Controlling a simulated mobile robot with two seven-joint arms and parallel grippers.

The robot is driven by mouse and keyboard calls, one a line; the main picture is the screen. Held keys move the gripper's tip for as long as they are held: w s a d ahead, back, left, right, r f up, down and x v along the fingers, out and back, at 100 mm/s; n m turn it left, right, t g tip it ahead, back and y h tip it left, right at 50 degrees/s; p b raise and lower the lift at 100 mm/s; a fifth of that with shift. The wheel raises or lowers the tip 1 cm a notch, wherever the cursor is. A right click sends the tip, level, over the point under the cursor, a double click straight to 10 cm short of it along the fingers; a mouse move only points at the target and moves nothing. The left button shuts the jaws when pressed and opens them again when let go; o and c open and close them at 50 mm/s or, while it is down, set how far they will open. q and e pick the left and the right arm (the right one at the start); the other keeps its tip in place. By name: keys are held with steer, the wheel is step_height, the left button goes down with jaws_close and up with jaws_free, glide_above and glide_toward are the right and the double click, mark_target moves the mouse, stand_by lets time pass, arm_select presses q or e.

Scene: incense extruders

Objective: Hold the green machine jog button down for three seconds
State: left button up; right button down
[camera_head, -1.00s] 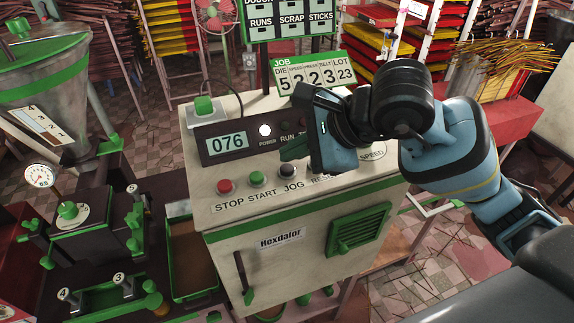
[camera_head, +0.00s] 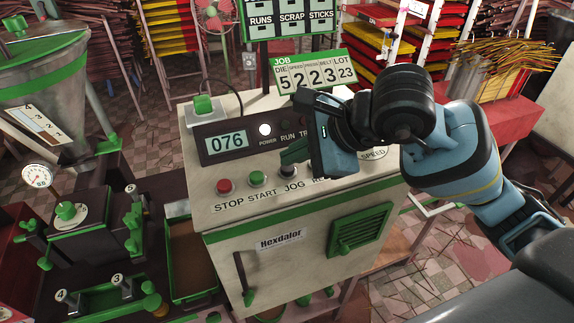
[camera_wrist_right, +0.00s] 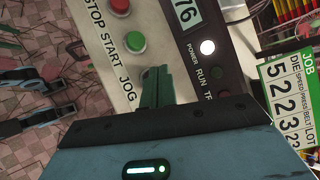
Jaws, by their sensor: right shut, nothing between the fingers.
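The pale machine cabinet (camera_head: 300,215) with green trim carries a red STOP button (camera_head: 223,186), a green START button (camera_head: 257,178) and a dark JOG button (camera_head: 287,171). In the wrist view, the STOP button (camera_wrist_right: 120,5) and START button (camera_wrist_right: 134,42) show, but the JOG button is hidden behind my fingers. My right gripper (camera_head: 292,154) is shut and empty, its green fingertips directly over the JOG button. The fingertips also show in the wrist view (camera_wrist_right: 156,84), beside the JOG label. I cannot tell whether they touch or press the button.
A lit display (camera_head: 227,142) reads 076, beside a white power lamp (camera_head: 265,130). A green knob (camera_head: 203,104) stands on the cabinet top. A JOB sign (camera_head: 313,72) stands behind my right gripper. A hopper (camera_head: 45,85) is at left.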

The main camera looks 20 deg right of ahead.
mark_target(294, 169)
arm_select(q)
steer(key=shift+s+f, duration=0.3)
steer(key=shift+f, duration=0.1)
arm_select(e)
steer(key=shift+f, duration=0.5)
stand_by(1.9)
arm_select(q)
steer(key=shift+w+r, duration=0.1)
arm_select(e)
steer(key=shift+r, duration=0.1)
stand_by(1.8)
arm_select(q)
steer(key=shift+w+r, duration=0.5)
steer(key=shift+r, duration=0.15)
arm_select(e)
steer(key=shift+r, duration=0.9)
steer(key=shift+r+p, duration=1.45)
steer(key=shift+r, duration=1.15)
arm_select(q)
steer(key=shift+t, duration=0.5)
steer(key=w+r, duration=0.1)
steer(key=r, duration=0.1)
steer(key=w+r, duration=0.1)
steer(key=w, duration=0.1)
steer(key=shift+r, duration=0.4)
arm_select(e)
steer(key=shift+f, duration=0.1)
